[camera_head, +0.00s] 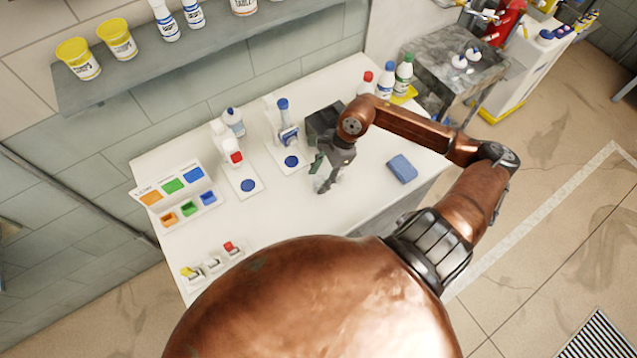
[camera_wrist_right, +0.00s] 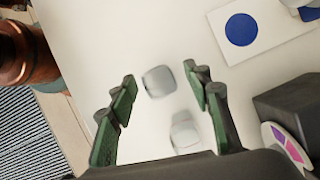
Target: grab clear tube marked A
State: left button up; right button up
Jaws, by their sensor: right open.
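Two small clear, greyish pieces stand on the white table in the right wrist view. One clear piece (camera_wrist_right: 160,81) is between my fingertips, and the other clear piece (camera_wrist_right: 184,132) is nearer the palm. I cannot read a letter A on either, so I cannot tell which is tube A. My right gripper (camera_wrist_right: 160,76) is open, pointing down with its green-padded fingers on either side of the pieces; no contact shows. In the head view my right gripper (camera_head: 326,180) is low over the table and mostly hides the pieces. My left gripper is not in view.
A dark box (camera_head: 322,122) stands close behind the gripper. A blue sponge (camera_head: 402,168) lies to its right. Spray bottles on cards with blue dots (camera_head: 291,161) stand left. A colour-coded tray (camera_head: 180,190) is further left. Bottles (camera_head: 386,80) stand at the back right.

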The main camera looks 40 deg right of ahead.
jog(key=shift+c, duration=0.3)
grip_shut()
dwell(0.3)
